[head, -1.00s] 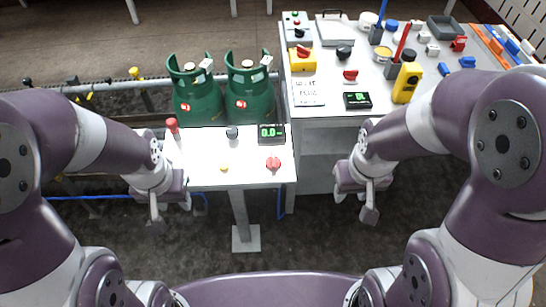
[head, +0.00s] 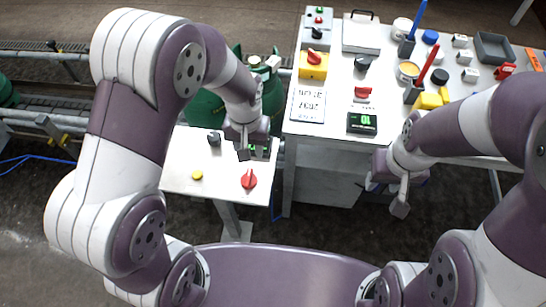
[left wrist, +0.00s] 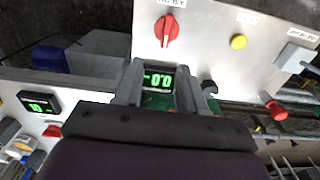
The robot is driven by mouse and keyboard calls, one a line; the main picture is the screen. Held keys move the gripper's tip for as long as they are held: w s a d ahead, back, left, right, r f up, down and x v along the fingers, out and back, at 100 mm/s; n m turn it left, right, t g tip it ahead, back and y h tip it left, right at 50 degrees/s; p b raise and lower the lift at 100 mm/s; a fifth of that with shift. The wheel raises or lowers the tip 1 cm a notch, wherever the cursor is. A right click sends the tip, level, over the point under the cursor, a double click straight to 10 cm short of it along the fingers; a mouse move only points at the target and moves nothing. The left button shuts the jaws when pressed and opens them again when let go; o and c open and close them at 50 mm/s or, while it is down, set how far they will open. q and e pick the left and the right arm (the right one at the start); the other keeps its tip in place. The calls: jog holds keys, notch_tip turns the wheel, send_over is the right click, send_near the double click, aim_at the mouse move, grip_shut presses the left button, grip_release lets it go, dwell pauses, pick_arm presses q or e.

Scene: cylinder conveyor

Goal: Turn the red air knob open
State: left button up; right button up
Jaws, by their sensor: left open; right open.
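A red knob (head: 248,179) sits on the small white panel at the centre; it also shows in the left wrist view (left wrist: 167,32), beside a label I cannot read surely. Other red knobs show on the right bench (head: 362,92) and on a yellow box (head: 313,58), so I cannot tell which is the air knob. My left gripper (head: 247,153) is open and empty above the panel, just behind the panel's red knob. In the left wrist view its fingers (left wrist: 158,88) frame a green-lit display (left wrist: 158,79). My right gripper (head: 395,198) is open and empty, in front of the right bench.
The right bench holds a display (head: 362,122), a grey tray (head: 494,47) and several small parts.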

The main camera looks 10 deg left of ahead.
pick_arm(q)
send_over(248, 177)
jog(key=f, duration=0.4)
jog(key=shift+s+a+f, duration=0.25)
jog(key=shift+s+f, duration=0.1)
jog(key=shift+f, duration=0.05)
jog(key=f, duration=0.4)
jog(key=w+f, duration=0.1)
jog(key=f, duration=0.1)
jog(key=shift+d+f, duration=0.4)
jog(key=shift+s+a+f, duration=0.2)
jog(key=shift+f, duration=0.1)
jog(key=shift+w, duration=0.1)
grip_shut()
